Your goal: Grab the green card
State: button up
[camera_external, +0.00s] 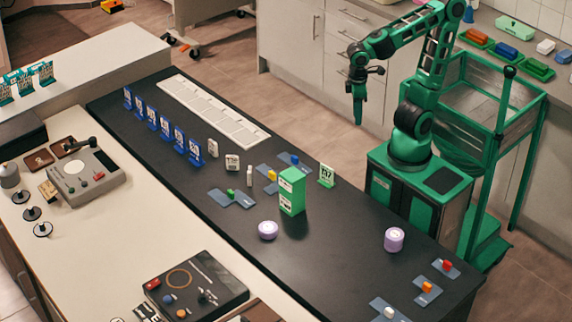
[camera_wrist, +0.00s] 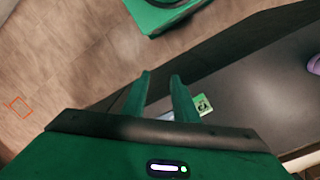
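A small green card (camera_external: 327,175) with a white printed face stands upright on the black counter, right of a taller green box (camera_external: 292,191). In the wrist view, a small green-edged piece with a pale face, probably this card (camera_wrist: 203,104), shows just right of the fingers, partly hidden by them. My gripper (camera_external: 358,118) points down above the floor side of the counter, behind and above the card in the external view. In the wrist view, my gripper (camera_wrist: 160,75) has its two green fingers apart, with nothing visible between them.
Blue upright cards (camera_external: 166,126) line the left part of the counter (camera_external: 330,245). A long white tray (camera_external: 215,112) lies behind them. Purple round containers (camera_external: 394,239) and small coloured pieces on grey plates stand nearby. Bare counter lies right of the card.

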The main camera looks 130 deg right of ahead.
jog(key=w+f+m+g+h, duration=0.2)
jog(key=w+f+m+h, duration=0.15)
jog(key=w, duration=0.35)
jog(key=r+m+t+h, duration=0.1)
jog(key=m+t+h, duration=0.1)
jog(key=m+h, duration=0.35)
send_over(326, 182)
jog(key=s+a, duration=0.3)
jog(key=a, duration=0.1)
jog(key=n+h, duration=0.1)
jog(key=w+a+r+m+t+h, duration=0.1)
jog(key=w+a+r+t+h, duration=0.15)
jog(key=a, duration=0.25)
jog(key=shift+h, duration=0.45)
notch_tip(326, 182, down, 12)
jog(key=shift+s+a+f, duration=0.1)
jog(key=shift+a+f, duration=0.05)
jog(key=shift+d+f, duration=0.25)
jog(key=x, duration=0.5)
jog(key=shift+s, duration=0.1)
jog(key=shift+s+f+x, duration=0.15)
jog(key=shift+f+x, duration=0.1)
jog(key=shift+x, duration=1.05)
jog(key=shift+s+f+x, duration=0.1)
jog(key=shift+f+x, duration=0.15)
jog(key=shift+x, duration=1.05)
jog(key=shift+w+a, duration=0.1)
jog(key=shift+a, duration=0.1)
